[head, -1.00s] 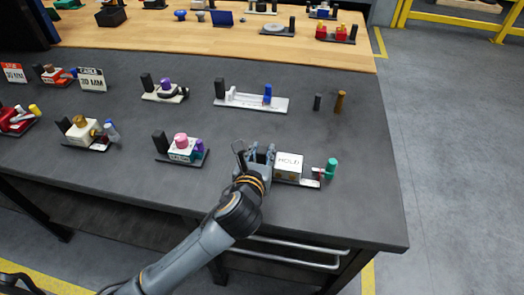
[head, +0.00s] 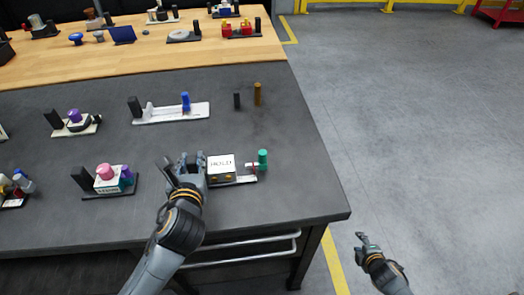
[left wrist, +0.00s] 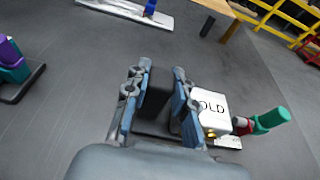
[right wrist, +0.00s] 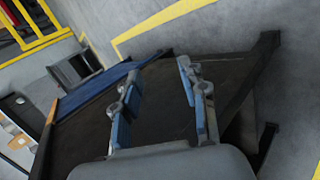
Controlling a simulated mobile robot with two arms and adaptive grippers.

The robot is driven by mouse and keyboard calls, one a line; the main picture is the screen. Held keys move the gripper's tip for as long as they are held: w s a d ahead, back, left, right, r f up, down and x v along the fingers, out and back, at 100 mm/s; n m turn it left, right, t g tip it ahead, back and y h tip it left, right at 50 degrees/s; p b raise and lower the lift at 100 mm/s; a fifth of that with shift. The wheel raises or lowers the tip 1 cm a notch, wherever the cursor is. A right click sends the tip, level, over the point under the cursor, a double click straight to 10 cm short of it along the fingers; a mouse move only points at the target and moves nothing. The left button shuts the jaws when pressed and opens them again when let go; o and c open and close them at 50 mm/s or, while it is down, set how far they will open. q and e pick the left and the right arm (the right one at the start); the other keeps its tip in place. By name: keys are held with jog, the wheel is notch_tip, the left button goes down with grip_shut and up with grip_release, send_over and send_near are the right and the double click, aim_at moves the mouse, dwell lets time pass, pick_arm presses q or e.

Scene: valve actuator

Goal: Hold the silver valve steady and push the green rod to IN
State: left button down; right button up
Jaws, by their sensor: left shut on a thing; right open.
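The valve (head: 221,168) is a whitish box marked HOLD on a flat base near the table's right front. A green rod (head: 263,158) stands out at its right end, with a red part beside it in the left wrist view (left wrist: 268,121). My left gripper (head: 190,163) is at the valve's left side, shut on a black upright block (left wrist: 157,92) at that end of the base. Its right finger is close beside the HOLD box. My right gripper (head: 366,246) is open and empty, off the table's right edge and well apart from the rod.
A pink-topped fixture (head: 107,178) stands left of my left gripper. A white fixture with a blue pin (head: 185,103) and two small posts, black (head: 237,101) and brown (head: 257,94), stand behind. The table right of the rod is clear.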

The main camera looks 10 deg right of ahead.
jog(key=w+d+r+n+t, duration=0.1)
jog(key=w+r+n+t, duration=0.2)
jog(key=w+r+n, duration=0.5)
jog(key=w+d+r+n+t, duration=0.15)
jog(key=w+r, duration=0.25)
jog(key=r, duration=0.9)
jog(key=w+a+r+n+t+y, duration=0.2)
jog(key=r+n, duration=0.2)
jog(key=r, duration=0.3)
jog(key=w+a+r+n+t+y, duration=0.1)
jog(key=a+r+n+t, duration=0.2)
jog(key=r, duration=0.4)
jog(key=s+a+n+y, duration=0.1)
jog(key=s+a+n, duration=0.1)
jog(key=a, duration=0.4)
jog(key=s+a+r+n+g+y, duration=0.1)
jog(key=s+a+n, duration=0.1)
jog(key=a, duration=0.4)
jog(key=s+a+n+y, duration=0.1)
jog(key=s+a+n, duration=0.1)
jog(key=a, duration=0.4)
jog(key=shift+s+r, duration=0.15)
jog(key=shift+s, duration=0.75)
send_near(264, 155)
jog(key=shift+s+d, duration=0.4)
jog(key=shift+a+n, duration=0.2)
jog(key=shift+n, duration=0.05)
jog(key=x, duration=1.1)
jog(key=shift+w+a, duration=0.2)
jog(key=shift+w, duration=0.15)
